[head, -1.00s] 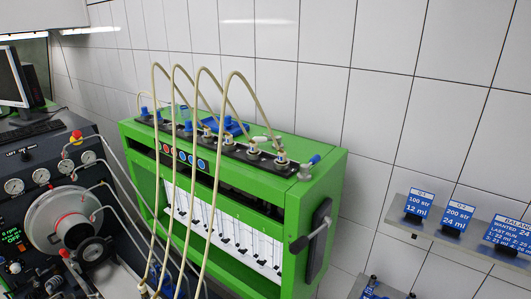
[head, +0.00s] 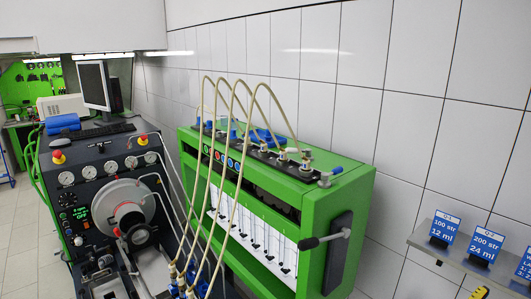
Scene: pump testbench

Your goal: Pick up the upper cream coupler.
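Several cream hoses (head: 262,100) arch up over the front of the green test cabinet (head: 345,185) and come down to metal fittings on its top. A pale, cream-looking piece (head: 291,150) lies among these fittings, close to a metal fitting (head: 306,155) near the right end. It is too small to tell for sure whether it is the upper cream coupler. The lower hose ends (head: 190,277) meet brassy fittings above blue parts at the bottom edge. My gripper is not in view.
A dark control console (head: 115,178) with gauges and a round grey drum (head: 130,208) stands at left. A black side panel with a lever handle (head: 345,234) juts from the cabinet's right end. A shelf (head: 450,258) with blue cards is at right. The white tiled wall stands behind.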

